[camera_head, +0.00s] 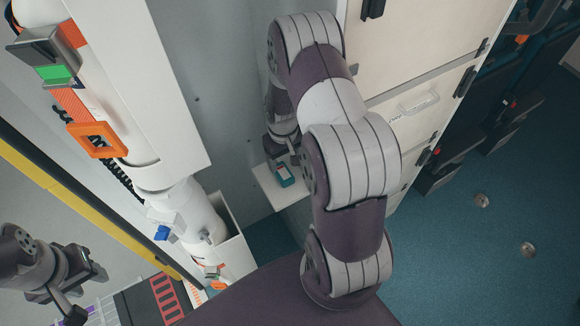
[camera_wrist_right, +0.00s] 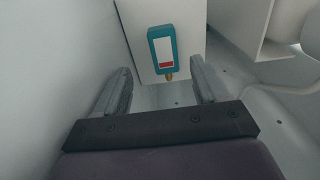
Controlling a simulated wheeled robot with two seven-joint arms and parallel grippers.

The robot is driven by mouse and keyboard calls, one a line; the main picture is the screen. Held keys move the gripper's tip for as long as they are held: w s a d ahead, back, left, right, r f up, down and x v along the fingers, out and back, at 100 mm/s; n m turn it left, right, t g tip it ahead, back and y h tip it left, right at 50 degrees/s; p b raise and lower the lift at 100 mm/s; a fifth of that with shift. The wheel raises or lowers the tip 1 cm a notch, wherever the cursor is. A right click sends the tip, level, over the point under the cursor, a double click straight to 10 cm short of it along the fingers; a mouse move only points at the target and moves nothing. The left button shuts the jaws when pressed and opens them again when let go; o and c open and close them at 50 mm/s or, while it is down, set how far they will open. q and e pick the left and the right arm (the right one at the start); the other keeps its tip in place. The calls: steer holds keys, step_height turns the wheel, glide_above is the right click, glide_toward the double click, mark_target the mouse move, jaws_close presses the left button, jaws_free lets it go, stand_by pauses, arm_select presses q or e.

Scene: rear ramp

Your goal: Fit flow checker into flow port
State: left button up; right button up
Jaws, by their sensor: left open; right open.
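The flow checker appears to be the teal device (camera_head: 285,175) with a white and red face, lying on a small white shelf. It also shows in the right wrist view (camera_wrist_right: 162,50), with a brass-coloured tip pointing toward my gripper. My right gripper (camera_wrist_right: 160,88) is open, its two fingers apart on either side of the device's line, with the device beyond the fingertips and not between them. In the head view the right gripper (camera_head: 286,155) is just above the device, partly hidden by my arm. My left gripper (camera_head: 82,292) is open and empty at the lower left. I cannot identify the flow port for certain.
A white column with a cylinder (camera_head: 180,215) and a blue knob (camera_head: 161,233) stands left of the shelf (camera_head: 265,185). An orange square frame (camera_head: 96,139) hangs at upper left. White cabinets (camera_head: 425,60) stand at right.

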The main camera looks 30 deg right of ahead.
mark_target(284, 172)
step_height(284, 172, down, 6)
steer(key=shift+w+a+f+p, duration=0.1)
steer(key=shift+a+f+p, duration=0.1)
steer(key=shift+p, duration=0.55)
steer(key=shift+w+f, duration=0.1)
steer(key=shift+f, duration=0.3)
steer(key=c, duration=1.1)
